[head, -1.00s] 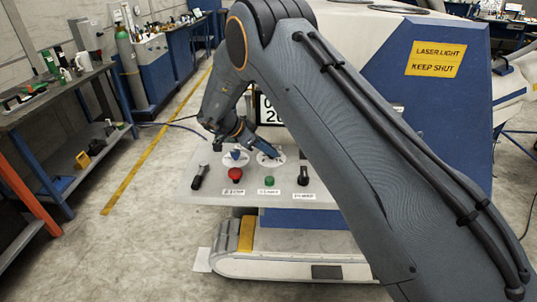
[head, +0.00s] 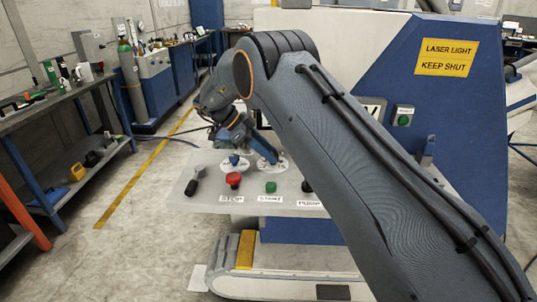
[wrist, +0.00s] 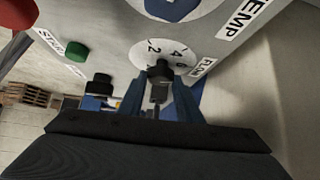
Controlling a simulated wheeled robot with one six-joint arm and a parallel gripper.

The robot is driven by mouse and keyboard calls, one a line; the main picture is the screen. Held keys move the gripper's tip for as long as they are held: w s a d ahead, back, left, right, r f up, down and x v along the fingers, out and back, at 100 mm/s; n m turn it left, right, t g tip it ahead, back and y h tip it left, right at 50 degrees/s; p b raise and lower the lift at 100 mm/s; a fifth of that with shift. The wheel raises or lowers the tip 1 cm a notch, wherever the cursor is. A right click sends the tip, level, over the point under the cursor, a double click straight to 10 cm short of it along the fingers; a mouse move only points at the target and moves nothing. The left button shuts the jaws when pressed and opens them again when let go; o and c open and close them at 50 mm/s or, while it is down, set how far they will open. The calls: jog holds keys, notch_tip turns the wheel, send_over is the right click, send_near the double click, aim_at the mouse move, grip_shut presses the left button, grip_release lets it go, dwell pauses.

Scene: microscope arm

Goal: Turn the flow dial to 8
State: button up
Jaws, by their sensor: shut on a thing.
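The flow dial (wrist: 160,70) is a dark knob on a round white scale plate (wrist: 140,52), beside the FLOW label (wrist: 202,67). The digits 2, 4 and 6 show on the plate in the wrist view; an 8 is not readable, and I cannot tell where the dial points. My gripper (wrist: 158,92) has its blue fingers on either side of the knob and is shut on it. In the head view my gripper (head: 268,155) reaches down to the flow plate (head: 275,166), and its fingers hide the knob.
The blue temp knob (head: 234,160) is close left of my gripper. In front are the red stop button (head: 233,180), green start button (head: 271,187) and a black lever (head: 195,181). My arm covers the panel's right part. A blue cabinet (head: 450,115) stands behind.

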jog(key=shift+d, duration=0.1)
jog(key=o, duration=1)
jog(key=shift+o, duration=0.2)
jog(key=b+v, duration=0.2)
jog(key=v, duration=0.4)
jog(key=shift+a+r+b, duration=0.15)
jog(key=shift+a+b, duration=0.15)
jog(key=shift+a+r, duration=0.4)
jog(key=shift+r, duration=0.15)
